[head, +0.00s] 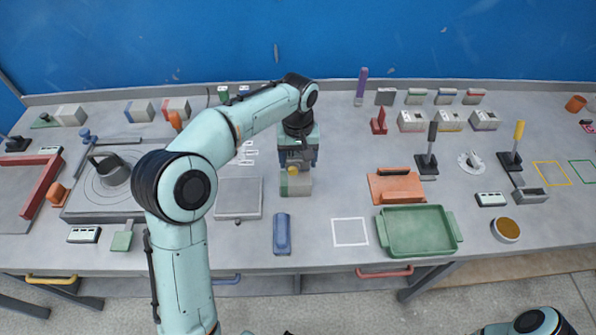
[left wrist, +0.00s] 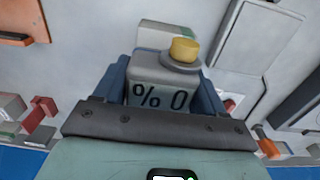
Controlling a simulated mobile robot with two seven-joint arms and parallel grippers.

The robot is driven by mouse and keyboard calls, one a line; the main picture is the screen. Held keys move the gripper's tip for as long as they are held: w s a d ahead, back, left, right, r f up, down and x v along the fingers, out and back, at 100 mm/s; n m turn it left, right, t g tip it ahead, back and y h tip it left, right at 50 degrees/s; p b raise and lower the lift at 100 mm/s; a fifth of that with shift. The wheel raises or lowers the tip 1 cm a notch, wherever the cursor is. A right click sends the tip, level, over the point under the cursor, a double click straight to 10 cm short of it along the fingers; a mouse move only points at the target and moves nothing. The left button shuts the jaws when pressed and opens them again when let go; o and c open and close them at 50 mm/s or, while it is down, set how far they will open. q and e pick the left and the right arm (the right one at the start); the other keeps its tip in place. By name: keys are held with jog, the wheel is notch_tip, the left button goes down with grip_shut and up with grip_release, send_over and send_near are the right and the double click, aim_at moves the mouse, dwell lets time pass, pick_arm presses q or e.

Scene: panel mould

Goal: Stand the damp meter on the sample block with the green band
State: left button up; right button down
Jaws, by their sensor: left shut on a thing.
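My left gripper (head: 298,162) is shut on the damp meter, a small grey box with a yellow knob. In the left wrist view the meter (left wrist: 160,94) sits between the two blue fingers, with "% 0" on its face. A pale grey sample block with a green band (head: 302,187) lies on the bench directly below the gripper. In the left wrist view this block (left wrist: 158,34) shows partly behind the meter. I cannot tell whether meter and block touch. My right gripper is not in view.
A grey plate (head: 238,198) lies left of the block, and a blue tool (head: 282,234) lies in front. An orange board (head: 396,187) and a green tray (head: 418,231) are on the right. Other banded blocks (head: 140,111) stand at the back left. Bench right of the block is clear.

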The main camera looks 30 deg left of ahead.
aim_at(298, 178)
pick_arm(q)
jog(key=shift+f+b, duration=0.3)
jog(key=shift+f, duration=2)
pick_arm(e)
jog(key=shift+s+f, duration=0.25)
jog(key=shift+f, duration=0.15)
pick_arm(q)
jog(key=shift+f, duration=0.1)
jog(key=o, duration=1.3)
jog(key=shift+f, duration=0.1)
notch_tip(298, 178, up, 12)
jog(key=shift+r+p, duration=0.2)
jog(key=shift+p, duration=0.9)
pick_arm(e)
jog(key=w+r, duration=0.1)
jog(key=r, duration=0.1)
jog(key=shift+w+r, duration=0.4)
pick_arm(q)
jog(key=shift+f, duration=0.1)
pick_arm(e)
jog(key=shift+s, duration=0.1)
